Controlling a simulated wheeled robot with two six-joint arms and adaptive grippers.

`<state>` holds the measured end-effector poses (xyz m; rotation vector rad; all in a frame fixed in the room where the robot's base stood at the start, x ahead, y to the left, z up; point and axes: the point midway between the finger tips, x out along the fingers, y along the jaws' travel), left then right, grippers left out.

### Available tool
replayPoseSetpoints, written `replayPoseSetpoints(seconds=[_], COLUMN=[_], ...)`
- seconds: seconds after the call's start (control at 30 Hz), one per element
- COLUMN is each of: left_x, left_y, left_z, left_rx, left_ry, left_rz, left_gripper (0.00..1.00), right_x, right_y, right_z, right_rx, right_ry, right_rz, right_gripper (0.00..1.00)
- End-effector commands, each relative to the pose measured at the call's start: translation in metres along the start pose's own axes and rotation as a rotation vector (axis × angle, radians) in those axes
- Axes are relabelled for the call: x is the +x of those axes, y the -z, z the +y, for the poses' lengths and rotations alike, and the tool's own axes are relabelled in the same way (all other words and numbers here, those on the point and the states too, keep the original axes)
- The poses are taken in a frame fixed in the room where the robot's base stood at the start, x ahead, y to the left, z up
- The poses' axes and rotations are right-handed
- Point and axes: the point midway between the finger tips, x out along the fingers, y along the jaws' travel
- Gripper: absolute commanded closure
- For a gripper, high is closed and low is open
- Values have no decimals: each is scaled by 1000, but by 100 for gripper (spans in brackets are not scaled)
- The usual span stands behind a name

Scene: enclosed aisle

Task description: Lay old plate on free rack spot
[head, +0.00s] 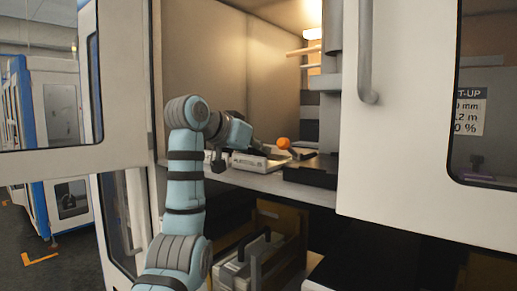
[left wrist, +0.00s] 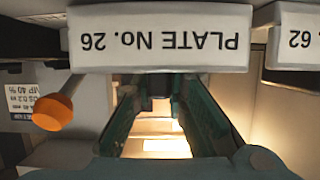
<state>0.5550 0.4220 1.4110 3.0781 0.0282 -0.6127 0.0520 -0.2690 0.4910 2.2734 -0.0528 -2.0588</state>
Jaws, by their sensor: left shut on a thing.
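My left arm reaches into the open machine bay, and my left gripper (left wrist: 157,82) is shut on a pale plate (left wrist: 160,40). The plate's front edge reads "PLATE No. 26", upside down in the left wrist view. The block hides the fingertips there. In the head view a light grey plate-like slab (head: 248,162) with dark lettering shows low in the bay beside my wrist. I cannot tell how close the plate is to the surface below. A free rack spot is not clear in either view. My right gripper is in neither view.
An orange knob (head: 283,143) stands just right of the slab; it also shows in the left wrist view (left wrist: 50,113). A dark block (head: 312,170) lies on the bay's ledge. A white door (head: 420,140) bounds the right. Another labelled block (left wrist: 297,40) is cut off at the right.

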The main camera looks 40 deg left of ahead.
Motion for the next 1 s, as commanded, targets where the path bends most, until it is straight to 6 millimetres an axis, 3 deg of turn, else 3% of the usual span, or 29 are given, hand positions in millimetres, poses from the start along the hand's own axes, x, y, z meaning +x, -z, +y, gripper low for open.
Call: replayPoseSetpoints(seconds=[0.23,0.27,0.4,0.73,1.0], left_x=[-1,-1,-1,-5,-59], left_y=[2,2,2,1,2], left_z=[0,0,0,0,-1], left_rx=[0,0,0,0,0], left_ry=[0,0,0,0,2], left_rz=[4,4,2,-1,3], left_gripper=[100,84,64,64,64], right_x=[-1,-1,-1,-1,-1], right_y=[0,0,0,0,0], right_z=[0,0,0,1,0], right_rx=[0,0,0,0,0], right_ry=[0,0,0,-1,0], right_rz=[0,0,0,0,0], right_gripper=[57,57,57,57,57])
